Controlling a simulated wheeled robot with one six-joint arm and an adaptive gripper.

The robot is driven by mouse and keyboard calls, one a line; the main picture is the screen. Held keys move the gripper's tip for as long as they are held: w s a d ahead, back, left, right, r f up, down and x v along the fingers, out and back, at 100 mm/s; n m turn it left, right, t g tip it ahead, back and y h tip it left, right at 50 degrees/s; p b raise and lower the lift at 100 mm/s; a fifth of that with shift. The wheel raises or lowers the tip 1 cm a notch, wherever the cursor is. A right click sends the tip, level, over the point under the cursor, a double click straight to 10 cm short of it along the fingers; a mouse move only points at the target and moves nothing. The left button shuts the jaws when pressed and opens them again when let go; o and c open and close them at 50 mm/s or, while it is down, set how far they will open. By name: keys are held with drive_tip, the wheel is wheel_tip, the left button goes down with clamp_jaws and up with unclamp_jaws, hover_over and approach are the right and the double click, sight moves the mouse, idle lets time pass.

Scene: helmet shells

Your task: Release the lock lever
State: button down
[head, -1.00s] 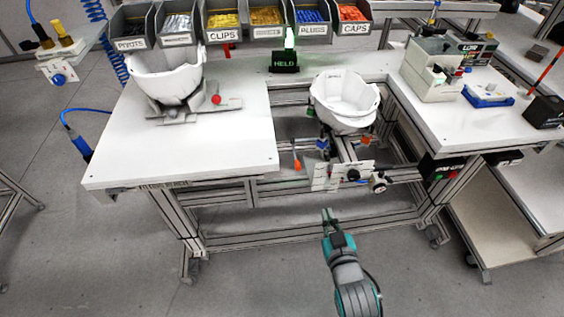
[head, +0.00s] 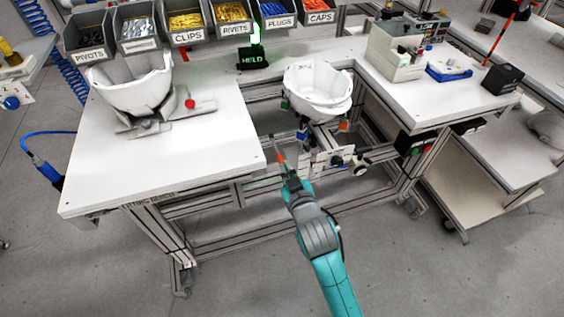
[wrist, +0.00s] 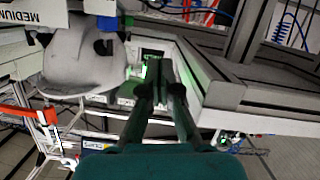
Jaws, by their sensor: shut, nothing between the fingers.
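A lever with an orange tip (head: 281,158) hangs under the bench edge, left of the fixture; I take it to be the lock lever. My gripper (head: 286,172) is at its lower end in the head view, close in the picture, but I cannot tell if they touch. In the wrist view my gripper (wrist: 160,75) has its fingers together with nothing between them. The lever is not clearly seen there. A white helmet shell (head: 318,88) sits on the fixture (head: 325,160). A sign reading HELD (head: 252,59) stands behind with a green light.
A second white shell (head: 130,85) sits on a grey stand on the left bench top (head: 190,140). Labelled bins (head: 185,22) line the back. The right bench (head: 455,95) holds boxes and a blue tray (head: 449,72). Bench rails surround the space around my gripper.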

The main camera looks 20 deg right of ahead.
hover_over(281, 159)
drive_tip(key=s+a, duration=0.1)
wheel_tip(281, 159, down, 2)
drive_tip(key=f, duration=0.2)
drive_tip(key=shift+s+d+f, duration=0.1)
drive_tip(key=shift+s+f, duration=0.2)
drive_tip(key=shift+f, duration=0.1)
drive_tip(key=shift+d+f, duration=0.15)
drive_tip(key=shift+f, duration=0.6)
drive_tip(key=shift+f, duration=0.1)
